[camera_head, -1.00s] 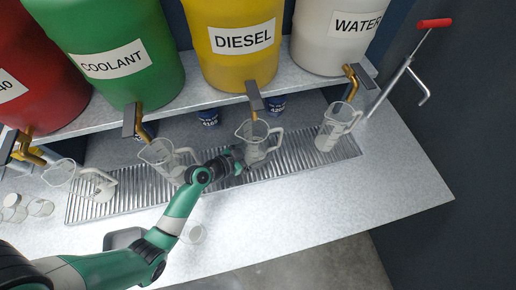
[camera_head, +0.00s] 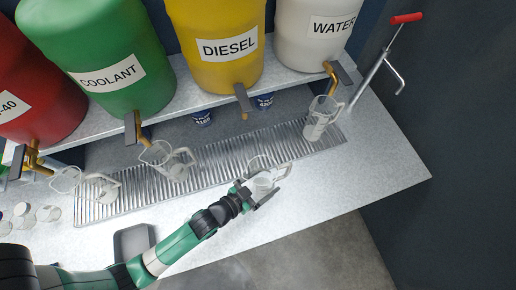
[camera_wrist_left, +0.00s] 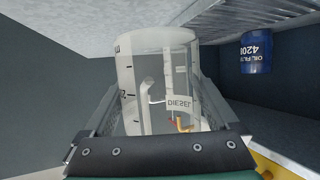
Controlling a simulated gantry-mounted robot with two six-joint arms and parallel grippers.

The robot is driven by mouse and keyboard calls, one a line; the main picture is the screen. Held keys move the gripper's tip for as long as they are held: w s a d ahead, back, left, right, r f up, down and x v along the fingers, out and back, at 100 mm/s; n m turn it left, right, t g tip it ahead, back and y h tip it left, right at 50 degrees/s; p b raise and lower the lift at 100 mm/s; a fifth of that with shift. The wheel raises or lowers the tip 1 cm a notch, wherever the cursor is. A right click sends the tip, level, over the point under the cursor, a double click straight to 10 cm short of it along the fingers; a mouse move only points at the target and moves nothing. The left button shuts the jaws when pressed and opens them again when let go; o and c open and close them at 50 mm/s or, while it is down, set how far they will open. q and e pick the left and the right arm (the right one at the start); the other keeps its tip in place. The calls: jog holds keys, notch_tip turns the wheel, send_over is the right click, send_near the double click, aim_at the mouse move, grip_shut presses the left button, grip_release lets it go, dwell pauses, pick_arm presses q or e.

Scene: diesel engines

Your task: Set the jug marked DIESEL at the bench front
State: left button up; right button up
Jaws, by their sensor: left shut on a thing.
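The clear jug marked DIESEL (camera_head: 263,180) is in my left gripper (camera_head: 257,193), near the bench's front edge and in front of the drip grate. In the left wrist view the jug (camera_wrist_left: 158,72) stands between the two fingers (camera_wrist_left: 160,115), its DIESEL label readable. My left gripper is shut on it. The jug looks roughly upright; I cannot tell whether its base touches the bench (camera_head: 340,180). My right gripper is not in view.
The yellow DIESEL drum (camera_head: 215,45) stands on the shelf above its tap (camera_head: 243,97). Other clear jugs stand at the grate (camera_head: 210,160), under the coolant tap (camera_head: 165,160) and water tap (camera_head: 322,118). A dark tray (camera_head: 133,241) lies at front left. Bench to the right is clear.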

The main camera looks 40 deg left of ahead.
pick_arm(q)
jog(key=shift+s+d, duration=0.3)
jog(key=shift+d, duration=0.25)
jog(key=shift+s+d, duration=0.25)
jog(key=shift+d, duration=0.25)
